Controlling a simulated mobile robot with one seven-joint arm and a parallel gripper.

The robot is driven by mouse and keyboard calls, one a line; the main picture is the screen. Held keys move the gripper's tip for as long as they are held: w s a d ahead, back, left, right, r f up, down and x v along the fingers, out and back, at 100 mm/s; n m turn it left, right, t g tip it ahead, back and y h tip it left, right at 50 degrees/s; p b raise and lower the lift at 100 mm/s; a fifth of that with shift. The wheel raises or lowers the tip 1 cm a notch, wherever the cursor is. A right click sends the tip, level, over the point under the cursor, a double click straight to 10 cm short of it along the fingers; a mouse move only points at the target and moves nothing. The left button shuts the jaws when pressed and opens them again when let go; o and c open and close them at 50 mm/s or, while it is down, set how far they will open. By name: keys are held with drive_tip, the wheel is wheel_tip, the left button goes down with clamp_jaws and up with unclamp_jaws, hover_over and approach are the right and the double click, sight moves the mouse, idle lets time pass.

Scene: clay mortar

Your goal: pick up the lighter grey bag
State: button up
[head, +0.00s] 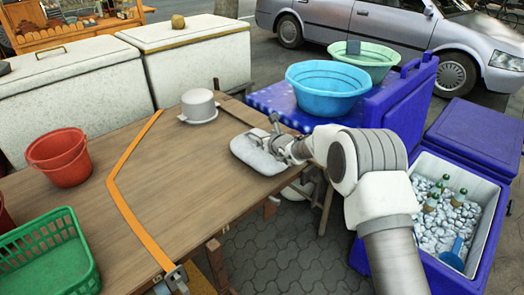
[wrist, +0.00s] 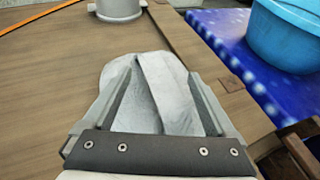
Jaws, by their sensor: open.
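A light grey bag (head: 256,155) lies on the wooden table (head: 190,165), near its right edge. In the wrist view the bag (wrist: 160,85) fills the space between my fingers, with a flap or fold running down its middle. My gripper (head: 281,145) is open and reaches over the bag from the right. In the wrist view one finger of my gripper (wrist: 160,100) is on each side of the bag. I cannot tell whether the fingers touch it. The underside of the bag is hidden. I see no second, darker bag to compare.
A light grey pot (head: 199,107) stands behind the bag. A blue basin (head: 327,88) sits on a blue-covered surface to the right. A red bucket (head: 61,158), a green basket (head: 45,260) and an orange strap (head: 122,200) are on the left. An ice-filled cooler (head: 488,240) stands at right.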

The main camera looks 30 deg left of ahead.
drive_tip(key=c, duration=1.4)
clamp_jaws()
drive_tip(key=shift+s+d+f, duration=0.1)
drive_tip(key=shift+d+f, duration=0.05)
drive_tip(key=shift+f, duration=0.15)
drive_tip(key=shift+r, duration=0.1)
